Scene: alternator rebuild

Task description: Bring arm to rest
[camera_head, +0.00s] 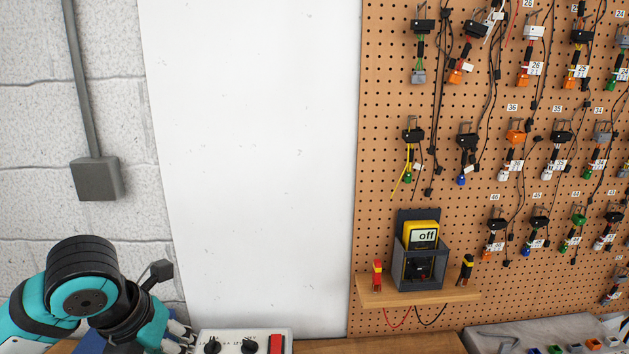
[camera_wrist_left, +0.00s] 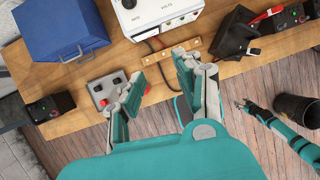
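My left arm comes in at the lower left of the head view, bent, with its gripper (camera_head: 180,338) low beside the white machine's top, partly cut off by the frame edge. In the left wrist view my left gripper (camera_wrist_left: 163,68) has its two fingers spread apart with nothing between them. It hangs over the front edge of the wooden bench (camera_wrist_left: 85,122). My right gripper (camera_wrist_left: 243,107) shows small at the right of the left wrist view, over the floor in front of the bench. Its finger opening is too small to tell.
The bench holds a blue box (camera_wrist_left: 60,28), a white VOLTS unit (camera_wrist_left: 155,12), a grey button box (camera_wrist_left: 107,90) and black boxes (camera_wrist_left: 235,35). A dark bin (camera_wrist_left: 296,108) stands on the floor. A pegboard (camera_head: 390,100) carries connectors and a yellow meter (camera_head: 422,232) reading "off".

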